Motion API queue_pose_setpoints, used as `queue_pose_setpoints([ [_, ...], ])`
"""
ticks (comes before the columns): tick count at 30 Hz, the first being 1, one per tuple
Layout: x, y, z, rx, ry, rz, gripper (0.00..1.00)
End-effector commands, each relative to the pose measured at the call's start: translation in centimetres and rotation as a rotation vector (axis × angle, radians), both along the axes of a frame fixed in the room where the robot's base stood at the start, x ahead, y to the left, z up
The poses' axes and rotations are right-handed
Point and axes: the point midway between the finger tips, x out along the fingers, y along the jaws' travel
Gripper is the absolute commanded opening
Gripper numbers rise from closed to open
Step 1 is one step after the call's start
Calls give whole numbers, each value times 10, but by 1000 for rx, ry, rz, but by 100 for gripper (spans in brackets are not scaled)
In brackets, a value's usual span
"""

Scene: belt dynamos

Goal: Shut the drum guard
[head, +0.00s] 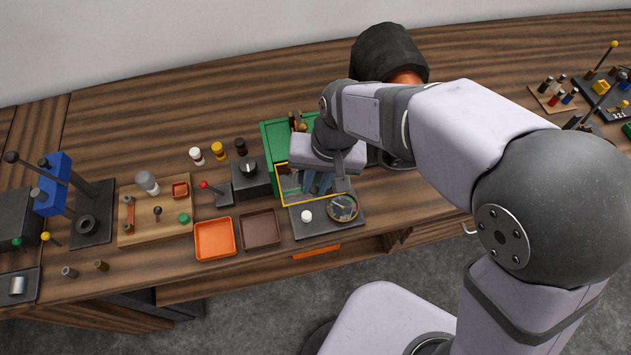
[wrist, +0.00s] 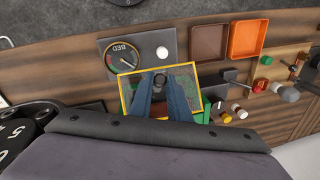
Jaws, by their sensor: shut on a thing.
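The drum guard is a see-through panel in a yellow frame (head: 297,203), at the front of a green housing (head: 275,131) in the head view. Its yellow frame and mottled panel (wrist: 187,78) also show in the wrist view. My gripper (head: 318,187) is over the guard, with its two blue fingers pointing at the panel. In the wrist view my gripper (wrist: 160,82) is shut on a small dark knob (wrist: 159,78) at the guard. My wrist and arm hide part of the housing and whatever lies behind the panel. I cannot tell the guard's exact tilt.
A dark plate with a round gauge (head: 342,207) and a white button (head: 306,216) lies right in front of the guard. An orange tray (head: 214,239) and a brown tray (head: 260,230) sit to the left. A red-tipped lever (head: 205,186) and several small bottles stand nearby.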

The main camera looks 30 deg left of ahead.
Motion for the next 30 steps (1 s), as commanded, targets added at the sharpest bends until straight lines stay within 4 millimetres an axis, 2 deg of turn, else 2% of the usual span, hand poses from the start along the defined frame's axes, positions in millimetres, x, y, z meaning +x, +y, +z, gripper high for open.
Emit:
queue_pose_setpoints([
  [16, 0, 1, -36, 257, -254, 1, 0],
  [30, 6, 6, -53, 450, -448, 2, 0],
])
